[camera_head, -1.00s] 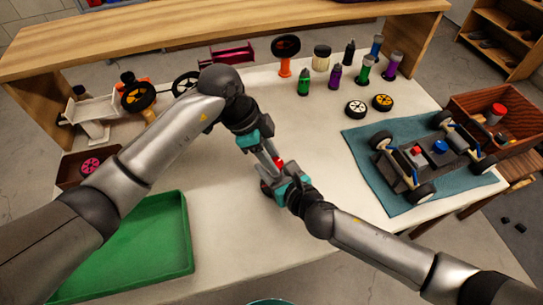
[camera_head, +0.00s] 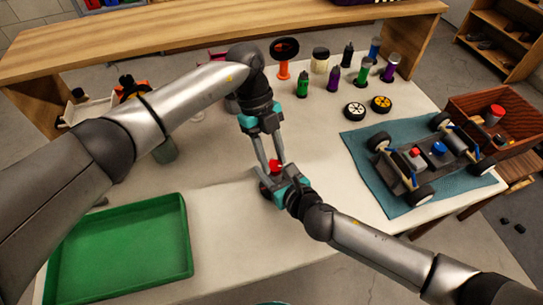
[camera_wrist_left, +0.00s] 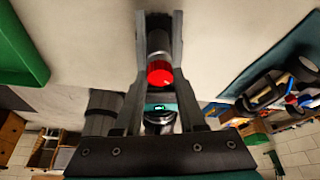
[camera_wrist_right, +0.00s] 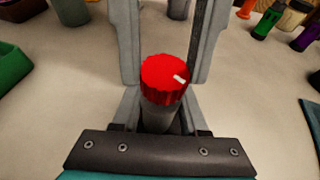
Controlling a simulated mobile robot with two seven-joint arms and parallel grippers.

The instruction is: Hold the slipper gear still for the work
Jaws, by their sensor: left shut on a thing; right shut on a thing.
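My left gripper (camera_head: 270,162) and right gripper (camera_head: 278,176) meet over the white tabletop. Between them is a small red round piece (camera_head: 275,166). In the left wrist view, the left fingers close around a grey cylinder (camera_wrist_left: 159,40) with a red end (camera_wrist_left: 160,74). In the right wrist view, a ribbed red cap (camera_wrist_right: 165,78) with a small white mark tops a grey cylinder (camera_wrist_right: 158,118) between the right fingers. I cannot tell whether the red piece is the slipper gear. A dark round part (camera_head: 265,190) is half hidden beside the right gripper.
A green tray (camera_head: 120,262) lies at the left front. A car chassis (camera_head: 425,165) stands on a blue mat (camera_head: 455,192) at the right. Loose wheels (camera_head: 354,111) and several coloured bottles (camera_head: 333,80) stand behind. A wooden shelf (camera_head: 200,40) runs along the back.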

